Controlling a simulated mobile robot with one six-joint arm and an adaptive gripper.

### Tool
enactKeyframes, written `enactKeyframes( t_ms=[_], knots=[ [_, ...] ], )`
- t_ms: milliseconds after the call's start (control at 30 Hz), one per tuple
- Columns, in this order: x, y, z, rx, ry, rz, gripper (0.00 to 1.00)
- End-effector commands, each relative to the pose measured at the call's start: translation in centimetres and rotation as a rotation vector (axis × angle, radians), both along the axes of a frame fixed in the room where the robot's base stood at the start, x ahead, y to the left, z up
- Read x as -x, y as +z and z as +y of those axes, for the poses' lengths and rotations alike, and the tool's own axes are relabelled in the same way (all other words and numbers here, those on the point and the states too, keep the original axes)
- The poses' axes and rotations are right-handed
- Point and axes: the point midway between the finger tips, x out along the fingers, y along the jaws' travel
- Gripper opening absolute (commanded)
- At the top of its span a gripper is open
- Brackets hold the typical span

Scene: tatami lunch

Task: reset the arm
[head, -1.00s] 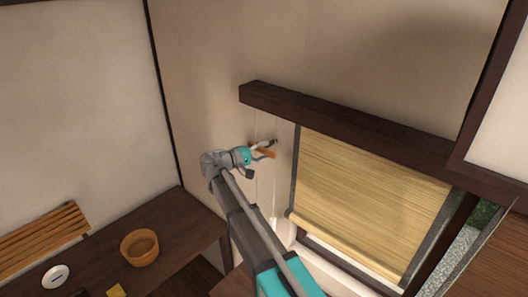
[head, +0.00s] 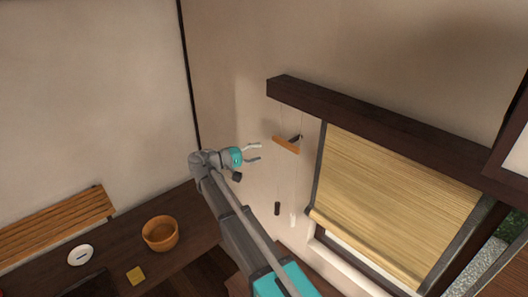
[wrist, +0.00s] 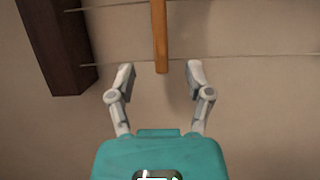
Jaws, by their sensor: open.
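My gripper (head: 256,152) is open and empty in the head view, left of the hanging wooden bar and apart from it. The small orange-brown wooden bar (head: 286,145) hangs by thin cords below the dark window beam. In the wrist view the bar (wrist: 160,35) lies beyond the fingertips, its near end around the level of the tips.
The dark beam (head: 380,129) juts from the wall above a bamboo blind (head: 395,190). A dark weight (head: 277,208) hangs on a cord.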

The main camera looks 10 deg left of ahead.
Motion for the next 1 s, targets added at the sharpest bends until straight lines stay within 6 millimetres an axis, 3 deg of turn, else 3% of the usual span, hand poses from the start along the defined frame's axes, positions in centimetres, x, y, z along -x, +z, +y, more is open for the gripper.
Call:
enactKeyframes(
  t_ms=[533, 667, 767, 1000],
  knots=[
    [0.2, 0.0, 0.2, -0.001, -0.001, 0.001, 0.66],
    [0.1, -0.9, -2.0, -0.039, -0.016, 0.031, 0.66],
    [0.1, -2.1, -4.6, -0.091, -0.036, 0.071, 0.66],
    [1.1, -6.4, -13.0, -0.295, -0.105, 0.198, 0.66]
  ],
)
